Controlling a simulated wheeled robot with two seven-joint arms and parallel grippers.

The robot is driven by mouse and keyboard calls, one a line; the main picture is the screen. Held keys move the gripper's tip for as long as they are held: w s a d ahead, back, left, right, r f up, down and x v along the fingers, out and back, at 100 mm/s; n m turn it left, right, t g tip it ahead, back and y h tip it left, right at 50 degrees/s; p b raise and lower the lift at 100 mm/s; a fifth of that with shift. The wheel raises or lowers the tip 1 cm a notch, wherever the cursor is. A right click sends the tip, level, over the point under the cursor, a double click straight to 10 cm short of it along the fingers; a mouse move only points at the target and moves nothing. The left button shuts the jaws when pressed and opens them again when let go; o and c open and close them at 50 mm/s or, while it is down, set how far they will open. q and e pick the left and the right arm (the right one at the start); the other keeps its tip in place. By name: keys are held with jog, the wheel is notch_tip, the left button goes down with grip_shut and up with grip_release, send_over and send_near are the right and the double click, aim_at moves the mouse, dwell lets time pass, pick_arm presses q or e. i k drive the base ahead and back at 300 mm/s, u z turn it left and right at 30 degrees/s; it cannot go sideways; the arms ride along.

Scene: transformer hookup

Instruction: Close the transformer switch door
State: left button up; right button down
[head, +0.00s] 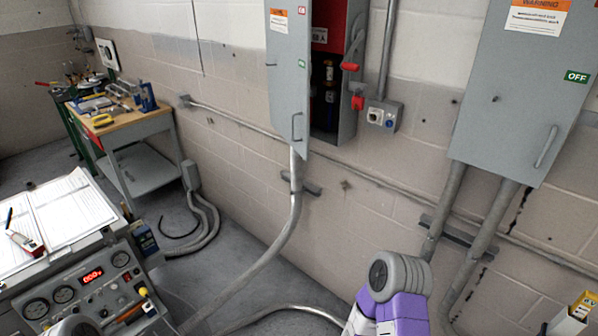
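The grey switch box (347,120) hangs on the back wall, upper middle of the head view. Its grey door (288,85) stands open, swung out toward the left, so the red and dark interior (328,65) shows. The door has a small handle (296,126) near its lower right edge and a warning label at the top. A red lever (350,67) sticks out at the box's right side. The top of the box is cut off by the picture edge. Neither gripper is in view; a purple and grey part of my arm shows at the bottom right.
A closed grey cabinet (520,105) marked OFF hangs at the right. A workbench with tools (115,125) stands at the left. A control panel (95,285) with gauges is at the lower left. Conduits (275,245) run down from the box. The floor below the box is mostly clear.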

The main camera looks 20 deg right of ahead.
aim_at(288, 24)
jog(key=u, duration=0.55)
jog(key=i, duration=1.6)
jog(key=z, duration=0.8)
